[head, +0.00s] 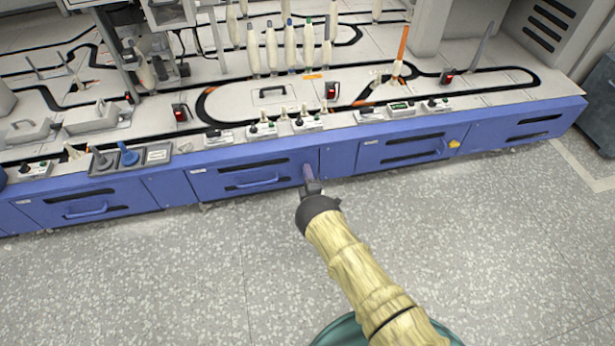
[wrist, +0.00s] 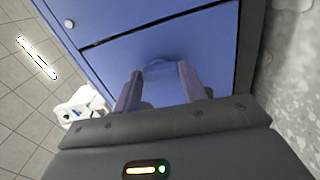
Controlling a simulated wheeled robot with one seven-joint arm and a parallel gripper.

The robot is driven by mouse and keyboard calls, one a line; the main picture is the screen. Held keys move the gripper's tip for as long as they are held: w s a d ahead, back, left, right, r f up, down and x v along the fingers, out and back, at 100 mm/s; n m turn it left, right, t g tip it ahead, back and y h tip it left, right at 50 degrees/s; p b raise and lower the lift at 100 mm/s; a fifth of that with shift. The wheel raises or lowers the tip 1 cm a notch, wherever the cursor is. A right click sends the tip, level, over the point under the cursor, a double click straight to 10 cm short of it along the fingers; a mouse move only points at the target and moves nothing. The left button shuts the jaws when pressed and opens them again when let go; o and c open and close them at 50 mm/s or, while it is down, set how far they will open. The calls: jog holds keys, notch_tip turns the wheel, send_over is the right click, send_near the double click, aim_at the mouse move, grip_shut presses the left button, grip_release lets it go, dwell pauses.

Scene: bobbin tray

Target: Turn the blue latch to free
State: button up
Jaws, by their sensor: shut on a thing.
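The blue latch (wrist: 158,69) is a small rounded piece on the face of a blue cabinet panel, between my two fingertips in the wrist view. My gripper (wrist: 160,80) is shut on it, with one purplish finger on each side. In the head view my gripper (head: 309,174) reaches the right end of the middle blue panel (head: 215,184). There it hides the latch, so its turn angle cannot be told.
The middle panel has a blue handle (head: 257,183) left of my gripper. A yellow latch (head: 454,144) sits on the panel to the right. Above is a worktop (head: 235,105) with bobbins and small control boxes. The speckled floor in front is clear.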

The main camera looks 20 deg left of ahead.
jog(key=shift+n, duration=0.4)
jog(key=o, duration=1)
